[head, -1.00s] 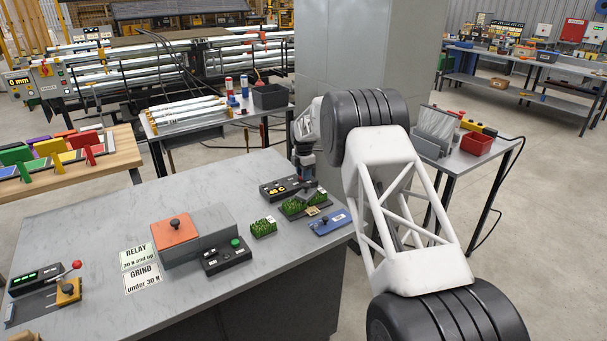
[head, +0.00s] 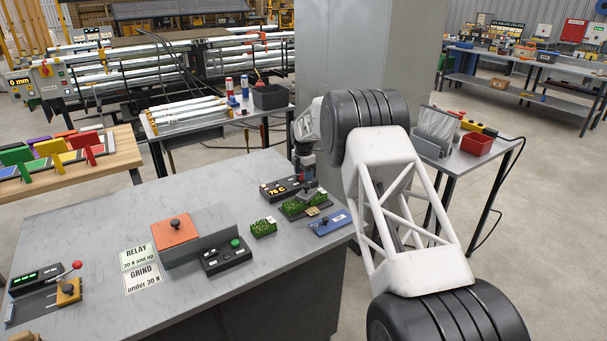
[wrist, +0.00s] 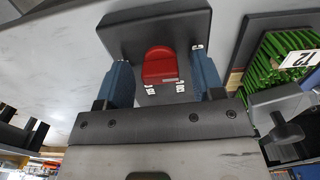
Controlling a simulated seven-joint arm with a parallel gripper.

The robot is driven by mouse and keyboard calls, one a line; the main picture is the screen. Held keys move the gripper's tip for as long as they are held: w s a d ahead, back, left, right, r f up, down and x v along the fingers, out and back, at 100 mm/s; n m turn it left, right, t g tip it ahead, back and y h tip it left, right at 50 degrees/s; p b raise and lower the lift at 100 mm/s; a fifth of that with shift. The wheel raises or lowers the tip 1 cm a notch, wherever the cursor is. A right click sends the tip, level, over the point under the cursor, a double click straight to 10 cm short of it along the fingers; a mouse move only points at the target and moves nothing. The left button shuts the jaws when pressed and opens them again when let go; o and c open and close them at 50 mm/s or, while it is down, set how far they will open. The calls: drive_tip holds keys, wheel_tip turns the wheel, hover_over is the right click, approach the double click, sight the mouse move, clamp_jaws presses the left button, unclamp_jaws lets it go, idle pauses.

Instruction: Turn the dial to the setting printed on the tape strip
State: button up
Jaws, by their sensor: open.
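My gripper (head: 304,172) is over the far right part of the near bench, at a dark control box (head: 272,189) whose amber display appears to read 75 C. In the wrist view, the two blue fingers of my gripper (wrist: 162,76) are open, one on each side of a red dial (wrist: 160,66) on the dark box (wrist: 118,30). Small white marks sit around the dial; I cannot read them. I cannot tell whether the fingers touch it. A white label (wrist: 299,59) reading 12 lies on green turf at right. I cannot identify the tape strip for certain.
Turf pieces (head: 263,228) and a blue plate with a knob (head: 329,223) lie close to my gripper.

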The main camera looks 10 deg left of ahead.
drive_tip(key=shift+r, duration=0.15)
drive_tip(key=shift+r, duration=3.75)
drive_tip(key=shift+d+r, duration=0.1)
